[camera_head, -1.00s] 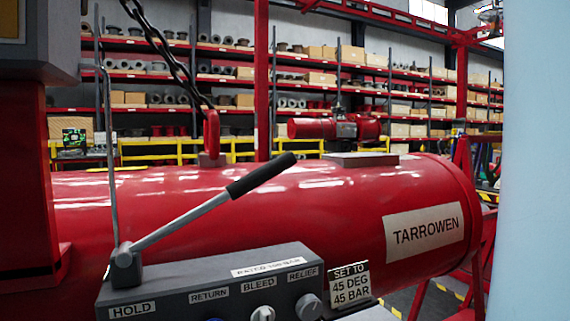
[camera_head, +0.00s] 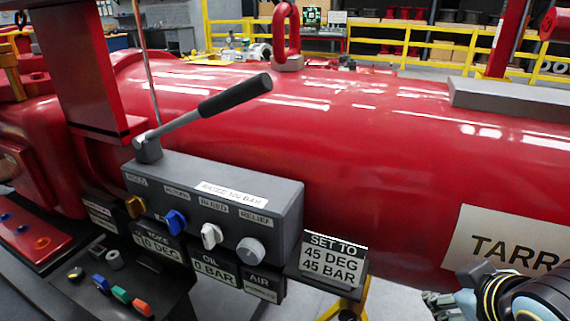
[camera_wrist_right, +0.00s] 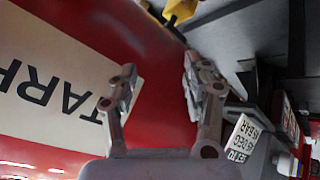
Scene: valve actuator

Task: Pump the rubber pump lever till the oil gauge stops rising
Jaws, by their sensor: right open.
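The pump lever (camera_head: 210,107) has a black rubber grip (camera_head: 235,94) on a grey rod. It slants up to the right from a pivot on top of the grey valve box (camera_head: 290,190). The oil gauge label (camera_head: 213,271) below the box reads 0 BAR. My right gripper (camera_head: 438,301) is at the lower right of the head view, well apart from the lever, in front of the red tank. In the right wrist view its two fingers (camera_wrist_right: 158,85) are spread with nothing between them. My left gripper is not in view.
The red tank (camera_head: 370,120) fills the space behind the box. A "SET TO 45 DEG 45 BAR" sign (camera_head: 333,262) stands at the box's right. Several coloured knobs, including a blue one (camera_head: 176,222), line its front. A lower panel (camera_head: 110,285) holds coloured buttons.

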